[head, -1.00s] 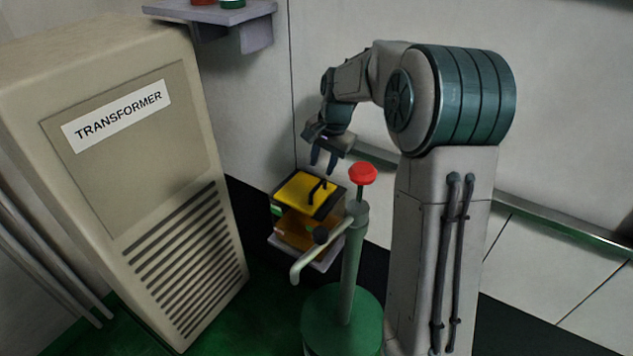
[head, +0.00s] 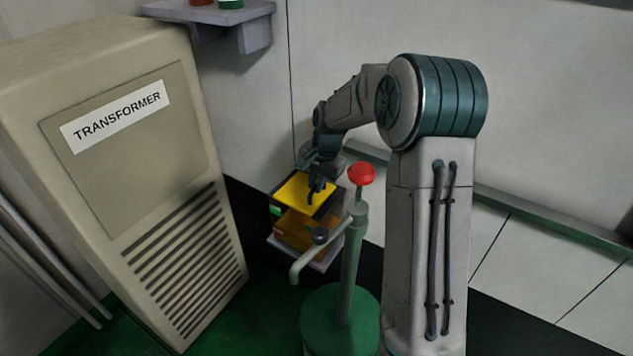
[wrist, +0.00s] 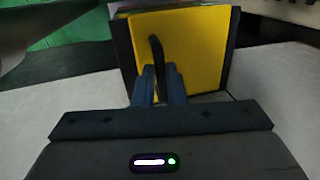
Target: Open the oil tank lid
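The oil tank (head: 293,232) is a small box with orange-brown sides, standing between the transformer and the green pump. Its yellow lid (head: 295,192) lies on top in a dark frame and looks shut. A black handle (wrist: 157,55) stands up from the lid in the wrist view. My gripper (head: 317,190) is down at the lid's right part, with its fingers at the handle. In the wrist view the two blue-grey fingers (wrist: 160,84) are close together, one on each side of the handle's lower end. Whether they press on it is not clear.
A green hand pump (head: 352,260) with a red knob (head: 361,174) stands just in front of the tank, close to my arm. The beige transformer (head: 130,180) is at left. A shelf (head: 215,12) hangs on the wall above.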

